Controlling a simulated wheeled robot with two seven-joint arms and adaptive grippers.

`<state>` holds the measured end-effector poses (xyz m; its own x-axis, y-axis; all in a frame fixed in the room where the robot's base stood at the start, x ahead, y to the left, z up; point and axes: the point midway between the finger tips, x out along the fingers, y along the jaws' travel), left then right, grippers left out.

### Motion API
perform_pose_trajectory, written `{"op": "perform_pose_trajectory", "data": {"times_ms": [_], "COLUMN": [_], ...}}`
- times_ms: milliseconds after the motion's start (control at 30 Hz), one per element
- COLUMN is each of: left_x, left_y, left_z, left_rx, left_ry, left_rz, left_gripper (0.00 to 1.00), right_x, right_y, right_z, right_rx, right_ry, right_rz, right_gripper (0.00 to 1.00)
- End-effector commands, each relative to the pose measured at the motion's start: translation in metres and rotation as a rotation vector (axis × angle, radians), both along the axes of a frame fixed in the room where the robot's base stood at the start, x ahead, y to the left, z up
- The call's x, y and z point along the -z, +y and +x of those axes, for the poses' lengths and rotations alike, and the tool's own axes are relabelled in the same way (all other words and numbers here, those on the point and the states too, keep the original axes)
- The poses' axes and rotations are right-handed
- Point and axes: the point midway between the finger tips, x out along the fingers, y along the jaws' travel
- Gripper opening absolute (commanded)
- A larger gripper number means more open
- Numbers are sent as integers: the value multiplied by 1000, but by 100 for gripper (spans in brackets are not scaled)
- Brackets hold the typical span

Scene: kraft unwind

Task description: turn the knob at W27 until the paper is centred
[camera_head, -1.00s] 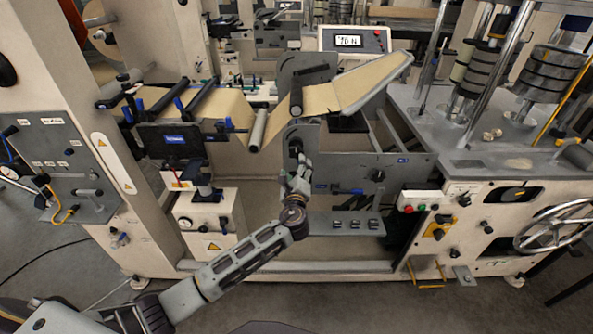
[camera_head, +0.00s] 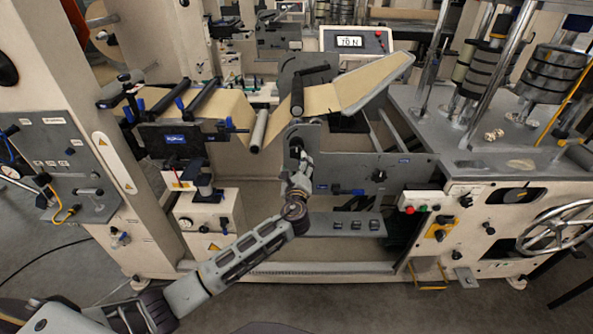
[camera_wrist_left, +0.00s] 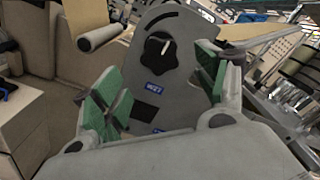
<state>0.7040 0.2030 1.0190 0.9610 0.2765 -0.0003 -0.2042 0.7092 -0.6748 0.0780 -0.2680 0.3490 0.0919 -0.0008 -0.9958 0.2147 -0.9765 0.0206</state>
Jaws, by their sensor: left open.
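A black lobed knob (camera_wrist_left: 158,50) with a pale pointer mark sits on a grey upright plate (camera_wrist_left: 185,100) in the left wrist view. A blue label (camera_wrist_left: 153,86) is below it, too small to read surely. My left gripper (camera_wrist_left: 160,85) is open, its green pads either side of the plate's lower middle, with the knob ahead and apart from them. In the head view my left gripper (camera_head: 298,150) is in front of the grey plate and hides the knob. The brown paper (camera_head: 235,108) runs over rollers and up a sloped grey guide (camera_head: 385,82). My right gripper is not in view.
A roller (camera_wrist_left: 100,37) juts out at upper left of the wrist view. Another black knob (camera_head: 378,176) is on the frame to the right. A display (camera_head: 355,40) reads about 10 N. A switch shelf (camera_head: 345,224) lies below the gripper.

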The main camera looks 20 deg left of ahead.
Motion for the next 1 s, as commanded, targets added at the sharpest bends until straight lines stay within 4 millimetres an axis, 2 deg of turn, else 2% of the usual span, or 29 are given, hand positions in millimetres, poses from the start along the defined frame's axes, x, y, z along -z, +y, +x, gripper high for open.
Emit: {"op": "perform_pose_trajectory", "data": {"times_ms": [733, 1000], "left_x": [0, 0], "left_y": [18, 22], "left_z": [61, 76], "left_rx": [-1, 0], "left_ry": [-1, 0], "left_rz": [-2, -1], "left_gripper": [73, 73], "right_x": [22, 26], "right_y": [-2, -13], "right_z": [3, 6], "right_rx": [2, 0], "right_ry": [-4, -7], "right_rz": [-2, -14], "right_gripper": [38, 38]}}
